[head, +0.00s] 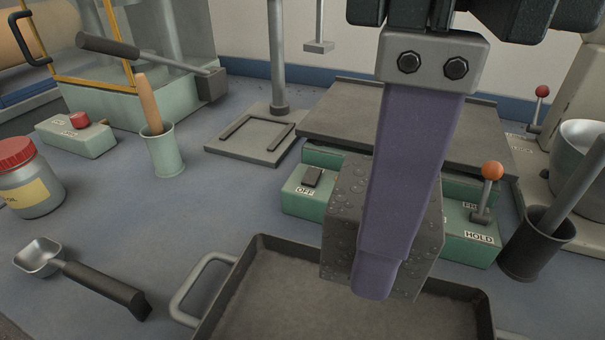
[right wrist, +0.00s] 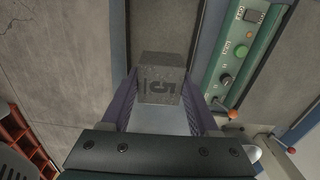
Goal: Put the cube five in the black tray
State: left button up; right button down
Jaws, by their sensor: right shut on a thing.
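The cube five (head: 343,222) is a grey, pitted concrete block. In the right wrist view the number 5 shows on the face of the cube (right wrist: 161,78). My right gripper (head: 378,270) has purple fingers and is shut on the cube, with one finger across its near side in the head view. In the right wrist view the fingers of the right gripper (right wrist: 162,98) lie on either side of it. The black tray (head: 222,292) is at the bottom of the head view, partly cut off. The cube overlaps its far rim in the picture; its height above it is unclear. My left gripper is not in view.
Behind the cube stands a green machine (head: 305,190) with a grey plate on top and an orange-knobbed lever (head: 491,185). A dark cup (head: 530,245) is right of the tray.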

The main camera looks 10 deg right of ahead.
notch_tip(320, 180, down, 9)
jog(key=shift+r+b, duration=0.15)
jog(key=shift+b, duration=0.3)
jog(key=shift+a+f+b, duration=0.1)
jog(key=shift+f+b, duration=0.2)
jog(key=shift+f, duration=1.85)
jog(key=shift+f, duration=0.15)
jog(key=c, duration=0.6)
grip_release()
jog(key=o, duration=0.5)
jog(key=shift+c, duration=0.2)
